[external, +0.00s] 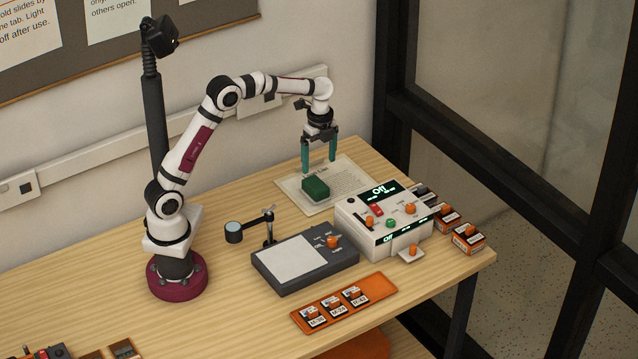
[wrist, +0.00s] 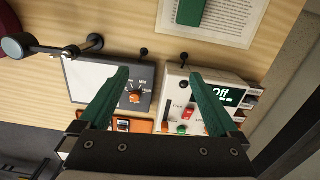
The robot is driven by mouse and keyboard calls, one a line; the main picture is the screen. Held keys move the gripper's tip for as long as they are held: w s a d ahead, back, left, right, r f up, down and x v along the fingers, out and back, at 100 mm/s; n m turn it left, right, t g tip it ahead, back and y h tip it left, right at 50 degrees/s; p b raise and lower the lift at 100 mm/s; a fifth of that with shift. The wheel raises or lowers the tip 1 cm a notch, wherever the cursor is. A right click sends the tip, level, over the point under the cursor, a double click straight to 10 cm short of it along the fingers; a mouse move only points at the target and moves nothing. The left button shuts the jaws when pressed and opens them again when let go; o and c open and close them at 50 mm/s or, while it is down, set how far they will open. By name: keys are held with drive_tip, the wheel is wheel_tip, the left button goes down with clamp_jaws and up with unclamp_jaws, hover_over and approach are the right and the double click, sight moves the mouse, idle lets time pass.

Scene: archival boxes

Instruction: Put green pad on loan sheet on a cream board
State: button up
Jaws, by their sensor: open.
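A green pad (external: 316,187) lies on the printed loan sheet (external: 347,181), on the cream board (external: 288,190) at the back of the table. The pad also shows at the top edge of the wrist view (wrist: 190,10), partly cut off. My gripper (external: 319,168) has two teal fingers and is open and empty. It hangs in the air pointing down near the pad. In the wrist view its fingertips (wrist: 159,75) are apart, with the pad beyond them, not between them.
A cream control box (external: 385,222) with knobs and an "Off" display stands in front of the board. Left of it are a dark light panel (external: 303,262) and a small magnifier arm (external: 268,226). An orange tray (external: 343,303) holds several slides. Small orange boxes (external: 467,238) stand at the right edge.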

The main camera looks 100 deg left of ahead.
drive_tip(key=s+d+r+n, duration=0.1)
drive_tip(key=s+d+r, duration=0.2)
drive_tip(key=d, duration=0.7)
drive_tip(key=s+d+r, duration=0.2)
drive_tip(key=d+r, duration=0.1)
drive_tip(key=d, duration=0.6)
drive_tip(key=s+d+f, duration=0.1)
drive_tip(key=s+d, duration=0.4)
drive_tip(key=s, duration=0.2)
drive_tip(key=s+d+f+n+y, duration=0.1)
drive_tip(key=s+d+f, duration=0.1)
drive_tip(key=s+d, duration=0.3)
drive_tip(key=shift+s+f+n+y, duration=0.2)
drive_tip(key=shift+s+n+y, duration=0.1)
drive_tip(key=shift+s, duration=0.9)
